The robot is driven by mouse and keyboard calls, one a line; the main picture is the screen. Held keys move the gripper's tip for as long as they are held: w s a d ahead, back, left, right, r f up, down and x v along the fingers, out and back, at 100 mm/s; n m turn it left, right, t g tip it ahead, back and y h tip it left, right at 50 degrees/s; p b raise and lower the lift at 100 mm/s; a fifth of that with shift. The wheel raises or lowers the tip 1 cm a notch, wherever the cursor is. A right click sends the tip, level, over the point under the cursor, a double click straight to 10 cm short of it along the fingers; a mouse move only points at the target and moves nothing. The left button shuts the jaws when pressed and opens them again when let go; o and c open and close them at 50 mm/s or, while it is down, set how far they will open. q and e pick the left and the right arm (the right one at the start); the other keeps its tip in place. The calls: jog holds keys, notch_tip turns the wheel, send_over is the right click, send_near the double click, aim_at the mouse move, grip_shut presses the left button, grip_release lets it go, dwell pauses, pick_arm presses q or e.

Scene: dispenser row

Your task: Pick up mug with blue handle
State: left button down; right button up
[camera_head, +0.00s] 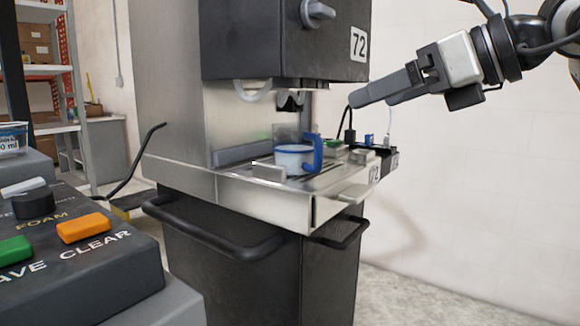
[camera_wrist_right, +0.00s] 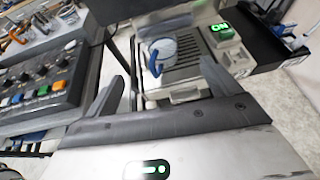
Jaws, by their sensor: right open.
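The mug with the blue handle (camera_head: 293,160) stands upright on the metal drip tray of dispenser 72, with its handle toward the right in the head view. It also shows in the right wrist view as a white and blue mug (camera_wrist_right: 164,50) beyond my fingers. My right gripper (camera_head: 358,100) is to the right of the mug and higher, apart from it. In the right wrist view its two fingers (camera_wrist_right: 162,90) are spread with nothing between them. My left gripper is in neither view.
The dispenser head (camera_head: 285,42) overhangs the tray (camera_head: 225,190). A green ON button (camera_wrist_right: 221,30) is beside the tray. A control panel (camera_head: 70,250) fills the near left. Open space lies right of the dispenser.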

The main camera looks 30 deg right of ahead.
aim_at(300, 129)
jog(key=p+x, duration=0.3)
jog(key=x, duration=0.6)
jog(key=shift+w+a, duration=0.1)
jog(key=shift+w, duration=0.05)
jog(key=p+x, duration=0.1)
jog(key=x, duration=0.4)
jog(key=shift+w, duration=0.35)
jog(key=shift+w+f, duration=0.15)
jog(key=shift+w, duration=0.05)
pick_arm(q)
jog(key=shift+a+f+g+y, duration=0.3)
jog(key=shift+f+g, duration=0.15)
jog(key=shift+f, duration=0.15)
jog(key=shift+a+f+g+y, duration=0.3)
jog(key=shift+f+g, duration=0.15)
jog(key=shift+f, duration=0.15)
pick_arm(e)
jog(key=c, duration=1.2)
